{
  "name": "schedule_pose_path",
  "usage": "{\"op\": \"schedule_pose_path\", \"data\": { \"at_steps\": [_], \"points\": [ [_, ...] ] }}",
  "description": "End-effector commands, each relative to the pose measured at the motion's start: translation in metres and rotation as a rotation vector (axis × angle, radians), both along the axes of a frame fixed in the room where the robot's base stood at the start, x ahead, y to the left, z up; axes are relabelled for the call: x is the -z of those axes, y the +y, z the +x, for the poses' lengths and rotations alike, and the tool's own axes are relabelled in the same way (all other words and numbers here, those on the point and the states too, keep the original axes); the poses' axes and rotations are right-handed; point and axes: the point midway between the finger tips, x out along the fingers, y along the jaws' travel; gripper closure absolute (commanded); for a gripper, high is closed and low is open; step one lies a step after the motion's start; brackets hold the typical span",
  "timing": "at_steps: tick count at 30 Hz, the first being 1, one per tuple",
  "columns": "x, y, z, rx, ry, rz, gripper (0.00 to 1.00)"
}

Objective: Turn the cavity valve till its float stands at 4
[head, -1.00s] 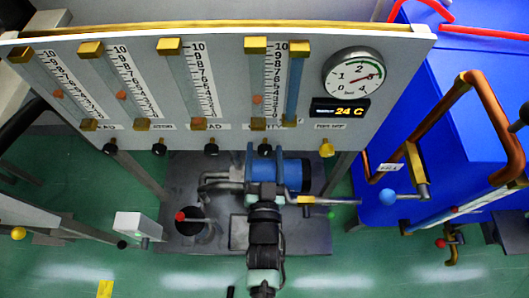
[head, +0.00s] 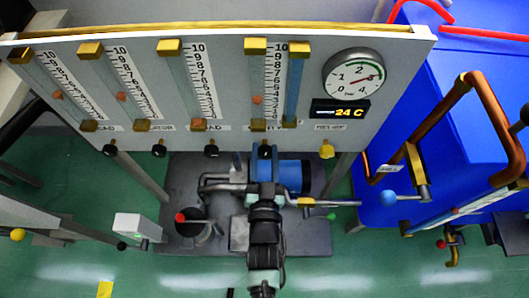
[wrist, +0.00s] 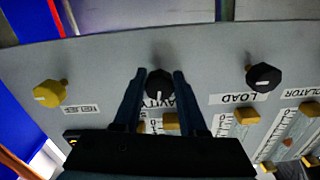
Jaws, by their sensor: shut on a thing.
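The cavity valve (wrist: 159,83) is a black knob with a white mark, under the fourth tube of the panel. Its mark points down in the wrist view. My gripper (wrist: 160,75) has one dark finger on each side of the knob and is shut on it. In the head view my gripper (head: 265,162) reaches up to the knob from below and hides part of it. The cavity float (head: 257,99) is orange and sits low in its tube, around 4 on the scale (head: 271,80); its exact reading is too small to tell.
Black knobs, one of them the load knob (wrist: 264,77), and a yellow knob (head: 327,149) stand along the panel's lower edge. A dial (head: 353,76) and a 24 C display (head: 341,111) are at the right. Blue cabinets (head: 440,110) and pipes stand further right.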

Motion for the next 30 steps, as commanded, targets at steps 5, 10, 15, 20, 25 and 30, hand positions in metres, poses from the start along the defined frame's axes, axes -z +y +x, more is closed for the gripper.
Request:
{"op": "schedule_pose_path", "data": {
  "at_steps": [5,10,15,20,25,30],
  "points": [
    [0.0,0.0,0.0,0.0,0.0,-0.014,1.0],
    [0.0,0.0,0.0,0.0,0.0,-0.013,0.43],
    [0.0,0.0,0.0,0.0,0.0,-0.013,0.29],
    [0.0,0.0,0.0,0.0,0.0,-0.013,0.29],
    [0.0,0.0,-0.01,0.0,0.002,-0.013,0.29],
    [0.0,0.0,-0.04,0.0,0.005,-0.013,0.29]
  ]
}}
